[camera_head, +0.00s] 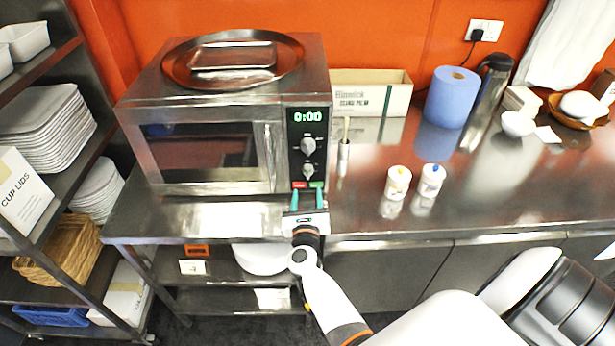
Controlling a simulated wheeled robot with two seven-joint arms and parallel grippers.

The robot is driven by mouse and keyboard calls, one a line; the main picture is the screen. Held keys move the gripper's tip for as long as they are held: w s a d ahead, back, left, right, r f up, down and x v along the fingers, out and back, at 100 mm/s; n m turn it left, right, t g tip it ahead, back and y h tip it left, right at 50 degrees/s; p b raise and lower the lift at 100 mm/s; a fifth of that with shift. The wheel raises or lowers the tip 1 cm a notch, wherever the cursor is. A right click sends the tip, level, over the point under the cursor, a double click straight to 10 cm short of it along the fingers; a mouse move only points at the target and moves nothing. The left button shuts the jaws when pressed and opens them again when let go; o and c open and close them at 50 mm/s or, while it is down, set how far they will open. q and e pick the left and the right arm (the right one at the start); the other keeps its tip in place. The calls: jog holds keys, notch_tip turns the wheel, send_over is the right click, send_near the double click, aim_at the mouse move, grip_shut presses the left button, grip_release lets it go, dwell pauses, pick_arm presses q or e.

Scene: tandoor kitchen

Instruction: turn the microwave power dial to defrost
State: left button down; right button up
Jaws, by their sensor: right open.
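The steel microwave (205,150) stands on the counter at the left, its door shut and its green display reading 0:00. Its control panel has an upper dial (307,146) and a lower dial (308,171). Their small markings are too small to read, so I cannot tell which is the power dial or where it points. My right gripper (307,194) is open and empty, its two teal fingers pointing up at the panel just below the lower dial. The fingers partly cover the red and green buttons (299,185). My left gripper is not in view.
A round tray (188,73) lies on the microwave. To the right stand a brush holder (343,158), two white-lidded jars (397,182), a carton (376,93), a blue paper roll (452,97) and a dark flask (489,88). A shelf rack (80,215) is at left.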

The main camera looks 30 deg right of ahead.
aim_at(308, 176)
jog(key=b+x, duration=0.1)
jog(key=x, duration=0.6)
jog(key=shift+w+d+f, duration=0.1)
jog(key=shift+w+d, duration=0.15)
jog(key=shift+w, duration=0.1)
jog(key=shift+c, duration=0.4)
jog(key=c, duration=0.9)
